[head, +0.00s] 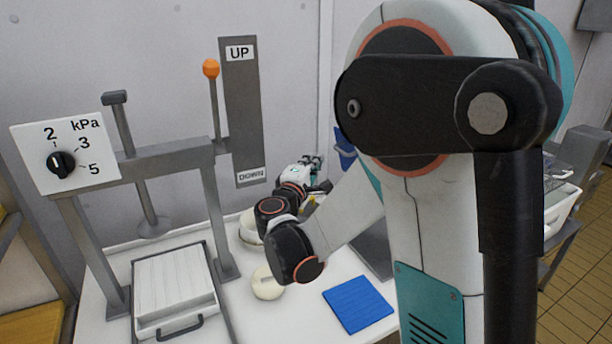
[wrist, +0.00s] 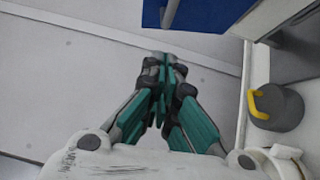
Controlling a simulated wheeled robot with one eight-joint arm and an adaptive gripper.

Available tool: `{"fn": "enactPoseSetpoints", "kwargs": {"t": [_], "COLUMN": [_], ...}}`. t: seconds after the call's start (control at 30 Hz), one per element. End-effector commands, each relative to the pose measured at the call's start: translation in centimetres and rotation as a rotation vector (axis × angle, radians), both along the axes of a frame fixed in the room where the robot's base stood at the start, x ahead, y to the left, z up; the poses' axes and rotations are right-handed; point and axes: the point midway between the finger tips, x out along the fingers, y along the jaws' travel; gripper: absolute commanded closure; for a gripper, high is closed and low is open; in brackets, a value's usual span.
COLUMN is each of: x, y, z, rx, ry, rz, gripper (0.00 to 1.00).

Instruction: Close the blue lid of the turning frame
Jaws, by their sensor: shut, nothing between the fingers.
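A blue panel, which looks like the raised lid, shows at the top of the wrist view (wrist: 213,12). In the head view only a small blue piece of it (head: 345,150) shows past my arm. The rest of the lid and the turning frame are largely hidden by my arm. My gripper (wrist: 162,62) is shut and empty, its fingertips together a little below the blue panel in the wrist picture. In the head view my gripper (head: 317,160) is small, at the far side of the table. I cannot tell whether it touches the lid.
A blue square mat (head: 358,303) lies on the white table. A press with a dial board (head: 66,153), an orange-knobbed lever (head: 211,69) and a slatted tray (head: 175,285) stands at left. A grey pot with a yellow handle (wrist: 277,108) is right of my gripper in the wrist view.

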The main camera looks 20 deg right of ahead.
Motion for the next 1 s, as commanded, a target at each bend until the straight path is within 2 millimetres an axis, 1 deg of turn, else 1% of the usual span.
{"fn": "enactPoseSetpoints", "kwargs": {"t": [0.03,0.13,0.3,0.47,0.8,1.0], "x": [0.6,0.6,0.6,0.6,0.6,0.6], "y": [-0.8,-2.4,-4.0,-4.6,-4.7,-5.1], "z": [-0.1,0.0,0.2,0.3,0.4,0.9], "rx": [0.0,0.0,0.0,0.001,0.001,0.033], "ry": [0.0,0.0,0.0,0.001,0.0,0.001], "rz": [-0.004,-0.005,-0.002,-0.001,-0.001,-0.001], "gripper": [1.0,1.0,1.0,1.0,1.0,1.0]}}
